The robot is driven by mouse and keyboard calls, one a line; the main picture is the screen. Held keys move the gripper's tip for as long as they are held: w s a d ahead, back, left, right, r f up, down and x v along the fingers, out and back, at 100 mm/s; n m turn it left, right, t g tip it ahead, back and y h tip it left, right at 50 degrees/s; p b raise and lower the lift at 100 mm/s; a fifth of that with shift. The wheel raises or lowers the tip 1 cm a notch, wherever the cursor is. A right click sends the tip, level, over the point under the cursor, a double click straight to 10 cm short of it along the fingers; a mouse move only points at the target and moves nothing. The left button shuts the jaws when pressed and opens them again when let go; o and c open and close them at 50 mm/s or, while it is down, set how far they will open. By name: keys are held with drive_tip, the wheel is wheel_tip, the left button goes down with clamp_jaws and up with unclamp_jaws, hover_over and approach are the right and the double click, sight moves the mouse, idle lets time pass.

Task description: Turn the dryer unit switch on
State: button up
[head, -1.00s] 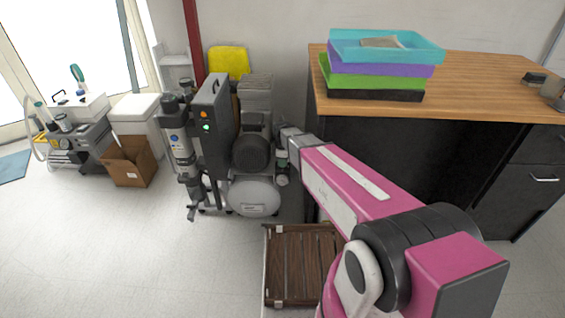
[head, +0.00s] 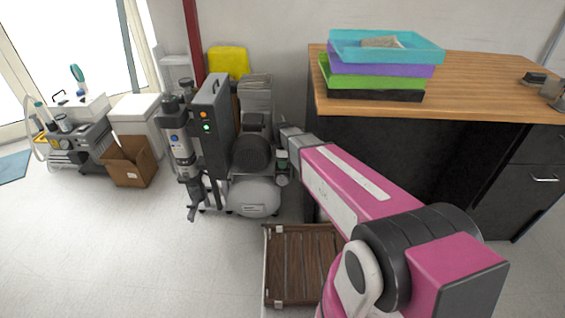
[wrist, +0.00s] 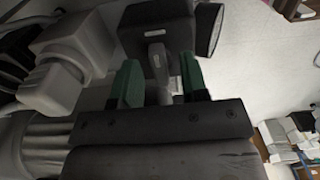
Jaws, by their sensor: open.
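The compressor and dryer assembly (head: 250,195) stands on the floor left of my arm in the head view. Its tall grey box (head: 212,135) has a lit orange lamp and a lit green lamp on its front. In the wrist view my gripper (wrist: 158,66) is open, with one green finger on each side of a small grey labelled part (wrist: 156,56). I cannot tell whether that part is the dryer switch or whether the fingers touch it. A dark grey housing (wrist: 157,22) lies just beyond. The switch is not clearly seen in the head view.
A wooden slatted crate (head: 300,262) lies on the floor in front. A wood-topped cabinet (head: 470,92) with stacked coloured trays (head: 380,70) stands at the right. A cardboard box (head: 128,162) and other equipment stand at the left. The floor at front left is clear.

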wheel_tip(320, 180, up, 11)
idle(0.5)
drive_tip(key=shift+s+f, duration=0.15)
